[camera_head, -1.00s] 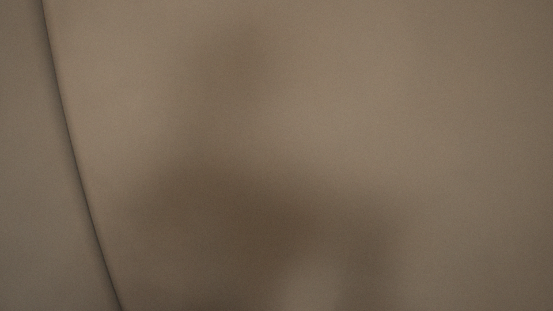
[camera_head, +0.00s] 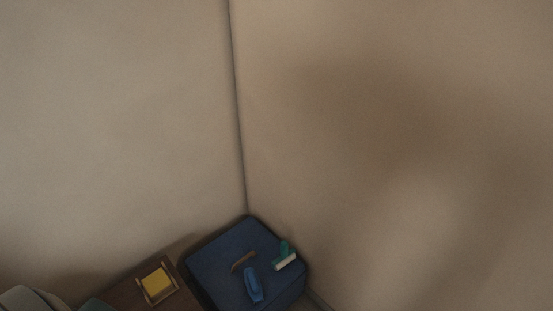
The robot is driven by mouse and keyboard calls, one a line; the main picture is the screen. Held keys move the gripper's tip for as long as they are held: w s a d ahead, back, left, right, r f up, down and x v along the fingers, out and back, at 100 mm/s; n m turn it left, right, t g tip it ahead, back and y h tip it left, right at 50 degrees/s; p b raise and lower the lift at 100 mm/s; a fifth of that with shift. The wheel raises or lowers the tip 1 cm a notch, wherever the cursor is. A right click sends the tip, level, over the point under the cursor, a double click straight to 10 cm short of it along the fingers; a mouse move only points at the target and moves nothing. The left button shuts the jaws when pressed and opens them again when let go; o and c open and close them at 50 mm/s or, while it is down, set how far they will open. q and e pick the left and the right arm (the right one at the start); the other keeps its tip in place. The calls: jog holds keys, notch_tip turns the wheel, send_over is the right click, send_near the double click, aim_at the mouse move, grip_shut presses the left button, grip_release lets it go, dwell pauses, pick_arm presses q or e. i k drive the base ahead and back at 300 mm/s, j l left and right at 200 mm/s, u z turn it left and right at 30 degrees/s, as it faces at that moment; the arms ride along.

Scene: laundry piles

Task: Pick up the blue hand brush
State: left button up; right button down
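A blue hand brush (camera_head: 253,285) lies on top of a dark blue box-like seat or ottoman (camera_head: 213,264) in the corner, at the bottom of the head view. It is small and dim here, so its bristles cannot be made out. Neither of my grippers shows in the head view.
A brown item (camera_head: 243,261) and a green and white brush-like item (camera_head: 286,257) lie close to the blue brush. To the left, a brown wooden surface (camera_head: 122,296) carries a framed yellow thing (camera_head: 157,282). Grey rounded shapes (camera_head: 28,300) sit at the lower left. Two bare walls meet behind.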

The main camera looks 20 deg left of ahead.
aim_at(254, 288)
jog(key=u, duration=1.05)
jog(key=l, duration=0.2)
